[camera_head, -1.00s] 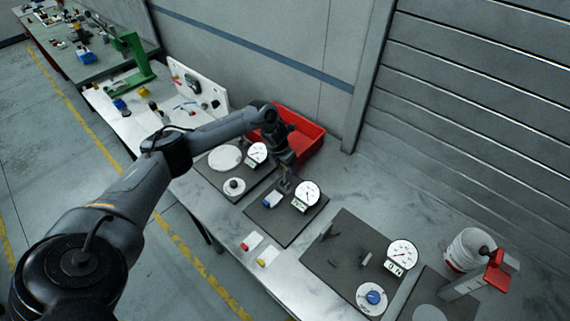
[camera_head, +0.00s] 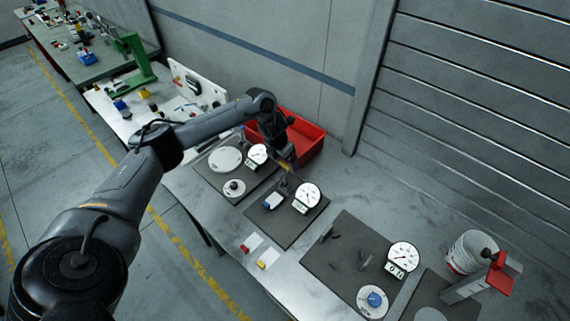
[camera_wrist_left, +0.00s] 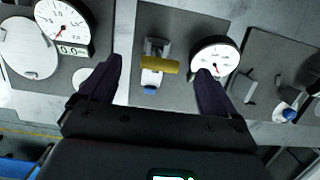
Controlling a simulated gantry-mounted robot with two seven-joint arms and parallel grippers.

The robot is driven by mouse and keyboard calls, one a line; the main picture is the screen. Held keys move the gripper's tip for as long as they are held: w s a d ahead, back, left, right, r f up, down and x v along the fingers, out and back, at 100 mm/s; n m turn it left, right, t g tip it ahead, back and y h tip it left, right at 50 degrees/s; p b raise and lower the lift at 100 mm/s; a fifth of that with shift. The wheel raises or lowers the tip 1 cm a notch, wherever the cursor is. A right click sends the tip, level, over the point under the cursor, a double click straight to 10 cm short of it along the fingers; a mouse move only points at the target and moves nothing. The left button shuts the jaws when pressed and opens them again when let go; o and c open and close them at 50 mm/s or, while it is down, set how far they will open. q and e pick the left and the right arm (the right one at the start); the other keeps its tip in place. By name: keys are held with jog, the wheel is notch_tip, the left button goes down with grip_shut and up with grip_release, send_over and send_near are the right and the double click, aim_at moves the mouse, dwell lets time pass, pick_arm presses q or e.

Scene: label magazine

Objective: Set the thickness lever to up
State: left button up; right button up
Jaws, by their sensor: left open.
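In the left wrist view, a yellow bar handle (camera_wrist_left: 160,64) lies across a white-and-grey block with a blue end (camera_wrist_left: 151,90) on the middle dark mat; I take it to be the thickness lever, though no label is readable. The block shows small in the head view (camera_head: 273,200), beside a round white gauge (camera_head: 308,195), also in the wrist view (camera_wrist_left: 215,56). My left gripper (camera_head: 286,184) is over this station. In the wrist view its open fingers (camera_wrist_left: 158,68) appear on either side of the yellow handle, with nothing held; contact cannot be told. My right gripper is out of view.
A red bin (camera_head: 308,142) stands behind my left gripper. Stations with gauges flank the middle mat: one gauge left (camera_head: 257,154), one right (camera_head: 403,256). A white bucket (camera_head: 468,252) stands far right. The table's front holds red and yellow small pieces (camera_head: 262,264).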

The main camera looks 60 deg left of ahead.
pick_arm(q)
jog(key=v, duration=0.6)
jog(key=shift+b, duration=0.35)
